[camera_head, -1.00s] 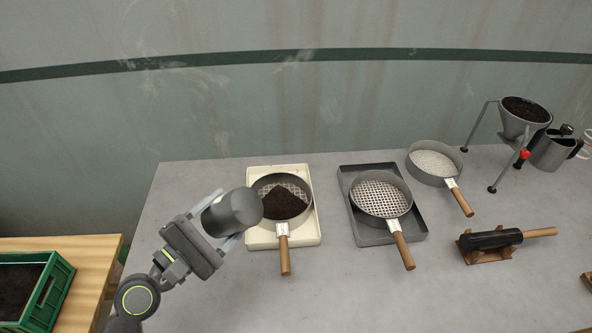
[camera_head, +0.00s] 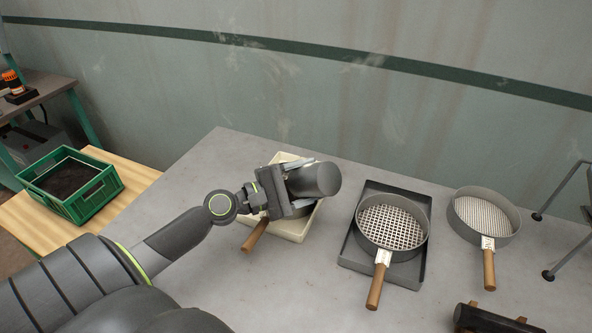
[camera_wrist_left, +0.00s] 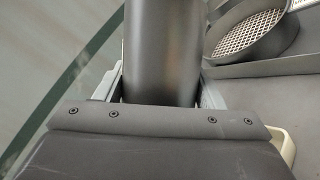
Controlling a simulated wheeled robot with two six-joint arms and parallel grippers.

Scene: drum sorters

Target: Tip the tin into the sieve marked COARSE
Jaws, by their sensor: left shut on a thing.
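My left gripper (camera_head: 292,184) is shut on the tin, a dark grey cylinder (camera_head: 320,179) lying roughly on its side. The tin fills the middle of the left wrist view (camera_wrist_left: 165,50). In the head view, gripper and tin cover most of a wood-handled sieve (camera_head: 255,234) on a cream tray (camera_head: 293,235); its contents are hidden now. A wide-mesh sieve (camera_head: 392,224) stands on a dark grey tray (camera_head: 424,212) to the right; a finer-mesh sieve (camera_head: 484,214) is beyond it. The white labels by the handles are too small to read. My right gripper is not in view.
A dark roller (camera_head: 490,319) is at the bottom right, below a metal stand's leg (camera_head: 560,190). A green crate of dark soil (camera_head: 104,199) stands on a wooden bench at left. The grey tabletop (camera_head: 270,292) is clear in front of the trays.

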